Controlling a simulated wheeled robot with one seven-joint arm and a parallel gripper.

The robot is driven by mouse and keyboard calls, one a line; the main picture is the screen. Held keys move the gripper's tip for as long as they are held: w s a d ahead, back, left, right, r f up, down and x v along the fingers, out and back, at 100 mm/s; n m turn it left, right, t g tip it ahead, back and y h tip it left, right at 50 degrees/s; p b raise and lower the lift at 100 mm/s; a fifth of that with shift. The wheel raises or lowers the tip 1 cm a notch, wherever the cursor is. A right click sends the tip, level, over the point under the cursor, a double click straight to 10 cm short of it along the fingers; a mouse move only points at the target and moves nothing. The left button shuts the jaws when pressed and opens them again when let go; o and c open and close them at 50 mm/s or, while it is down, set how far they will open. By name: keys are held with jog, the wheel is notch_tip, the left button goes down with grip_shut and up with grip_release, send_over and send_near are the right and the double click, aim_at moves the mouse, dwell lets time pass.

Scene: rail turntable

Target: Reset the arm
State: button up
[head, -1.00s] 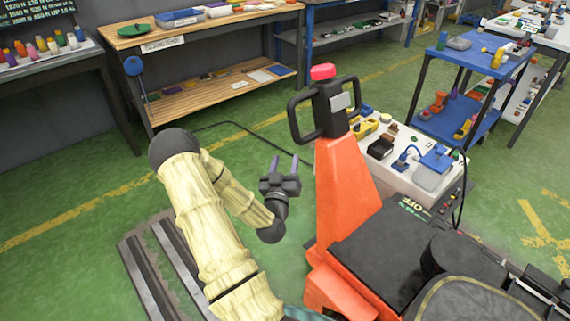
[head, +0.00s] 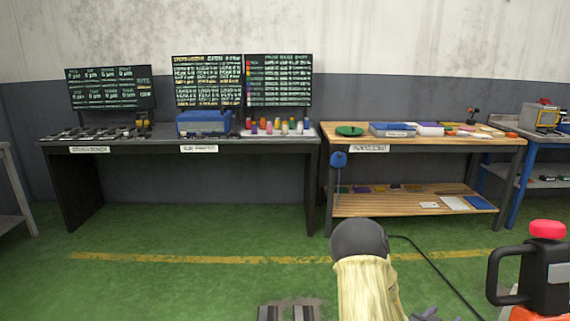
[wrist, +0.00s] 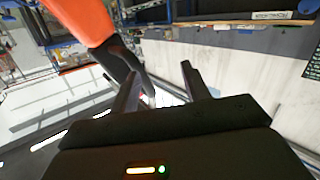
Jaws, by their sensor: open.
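My gripper (wrist: 160,88) is open in the wrist view, with its two dark fingers apart and nothing between them. In the head view only a small dark part of my gripper (head: 428,314) shows at the bottom edge. My arm, in a pale yellow cover with a dark joint, rises at the bottom centre of the head view. Most of the forearm is below the frame.
An orange pallet-jack-like column with a black handle and red knob (head: 547,230) stands at the lower right, close to my arm. A dark bench (head: 130,147) and a wooden-topped bench (head: 480,141) line the wall. Green floor (head: 180,290) is clear at left.

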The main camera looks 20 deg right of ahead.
jog(key=w+a+f+n+y, duration=0.15)
jog(key=w+a+y, duration=0.3)
jog(key=a, duration=0.55)
jog(key=w+a+r+n+y, duration=0.1)
jog(key=w+a+n+y, duration=0.3)
jog(key=a, duration=0.6)
jog(key=s+a+r+n+g+y, duration=0.25)
jog(key=s+a, duration=0.35)
jog(key=a, duration=0.4)
jog(key=s+a+r+n+g+y, duration=0.1)
jog(key=s+a+r+n+y, duration=0.3)
jog(key=a, duration=0.5)
jog(key=w+p+v, duration=0.3)
jog(key=p+v, duration=1.7)
jog(key=p, duration=0.1)
jog(key=shift+a+r+p, duration=0.2)
jog(key=shift+r+p, duration=0.15)
jog(key=shift+r, duration=0.3)
